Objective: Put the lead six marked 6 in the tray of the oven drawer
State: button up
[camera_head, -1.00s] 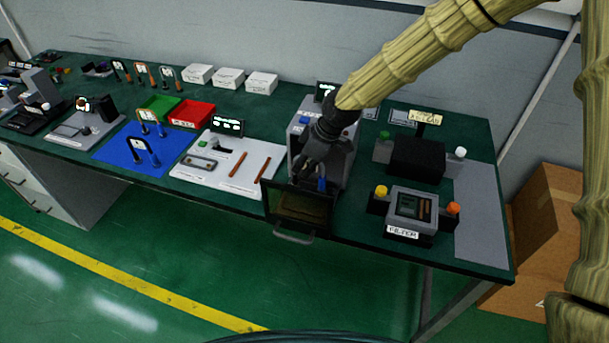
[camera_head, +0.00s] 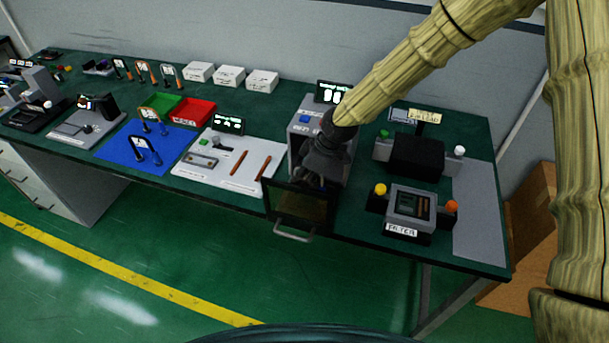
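The oven is the grey box (camera_head: 303,135) with a blue button. Its dark front panel (camera_head: 297,207), with a handle, stands out at the table's front edge. My gripper (camera_head: 314,182) points down at the oven's front opening, just behind this panel. The tray inside is hidden by the gripper and panel. I cannot tell whether the fingers hold anything. Arch-shaped leads with white tags stand on the blue mat, one in front (camera_head: 146,150) and one behind (camera_head: 153,121). More leads (camera_head: 145,72) stand at the back. Their numbers are too small to read, so I cannot identify the lead marked 6.
A white board (camera_head: 215,178) with orange-brown rods lies left of the oven. Green (camera_head: 160,104) and red (camera_head: 193,111) bins stand behind the blue mat (camera_head: 115,150). A labelled grey device (camera_head: 411,206) and a black block (camera_head: 418,155) stand on the right. A grey strip (camera_head: 475,210) is clear.

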jog(key=b+v, duration=0.3)
jog(key=v, duration=0.9)
jog(key=shift+r, duration=0.15)
dwell(1.3)
